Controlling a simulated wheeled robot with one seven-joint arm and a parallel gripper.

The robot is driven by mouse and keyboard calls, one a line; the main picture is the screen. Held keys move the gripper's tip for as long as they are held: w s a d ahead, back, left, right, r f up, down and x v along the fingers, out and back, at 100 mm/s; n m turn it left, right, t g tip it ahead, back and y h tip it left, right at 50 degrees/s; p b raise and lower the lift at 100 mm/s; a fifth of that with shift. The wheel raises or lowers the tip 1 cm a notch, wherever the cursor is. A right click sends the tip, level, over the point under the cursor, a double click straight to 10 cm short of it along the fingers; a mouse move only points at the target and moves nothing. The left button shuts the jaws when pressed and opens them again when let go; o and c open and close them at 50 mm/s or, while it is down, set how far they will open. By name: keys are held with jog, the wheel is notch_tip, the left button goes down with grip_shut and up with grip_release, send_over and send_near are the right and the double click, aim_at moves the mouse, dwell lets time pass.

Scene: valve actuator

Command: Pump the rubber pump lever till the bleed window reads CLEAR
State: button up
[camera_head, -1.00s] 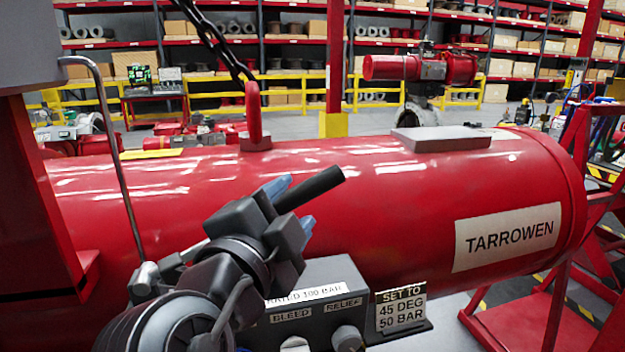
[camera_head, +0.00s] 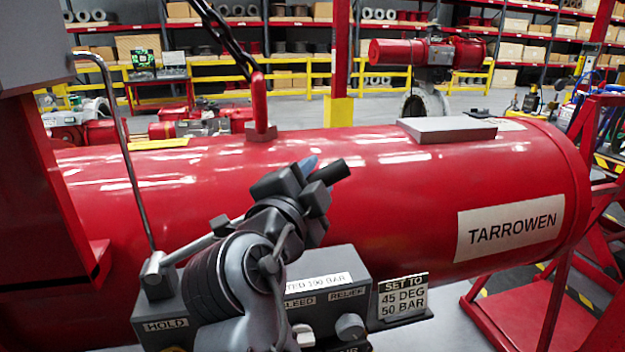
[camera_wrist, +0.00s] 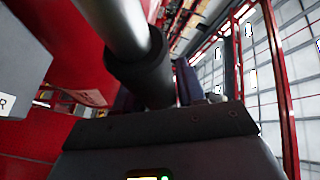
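The pump lever's black rubber grip (camera_head: 335,172) sticks out past my gripper (camera_head: 311,172), up and to the right in the head view. A blue fingertip shows beside it. In the wrist view the lever's metal rod runs into the rubber grip (camera_wrist: 140,65), which passes between the dark fingers of my gripper (camera_wrist: 155,92). The fingers appear closed around it. The grey pump block (camera_head: 330,262) stands below, with BLEED (camera_head: 300,301), RELIEF and HOLD labels. My arm covers part of its front. No bleed window reading can be made out.
The red cylinder marked TARROWEN (camera_head: 420,195) lies right behind the pump. A SET TO 45 DEG 50 BAR sign (camera_head: 403,298) stands right of the block. A bent metal rod (camera_head: 125,150) rises at the left. A chain (camera_head: 225,40) hangs above.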

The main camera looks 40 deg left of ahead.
grip_shut()
jog(key=f+m+b, duration=0.1)
jog(key=f+b, duration=0.1)
jog(key=w+d+f+g+b, duration=0.1)
jog(key=f+b, duration=0.2)
jog(key=f+m+b, duration=0.1)
jog(key=f+b, duration=0.1)
jog(key=b, duration=0.1)
jog(key=shift+w+d+f+m+g, duration=0.2)
jog(key=shift+f+m+g, duration=0.1)
jog(key=shift+f+g, duration=0.1)
jog(key=shift+w+f+m+b, duration=0.1)
jog(key=shift+f+m+b, duration=0.2)
jog(key=shift+f+b, duration=0.3)
jog(key=shift+o, duration=1.6)
grip_release()
jog(key=shift+r, duration=0.1)
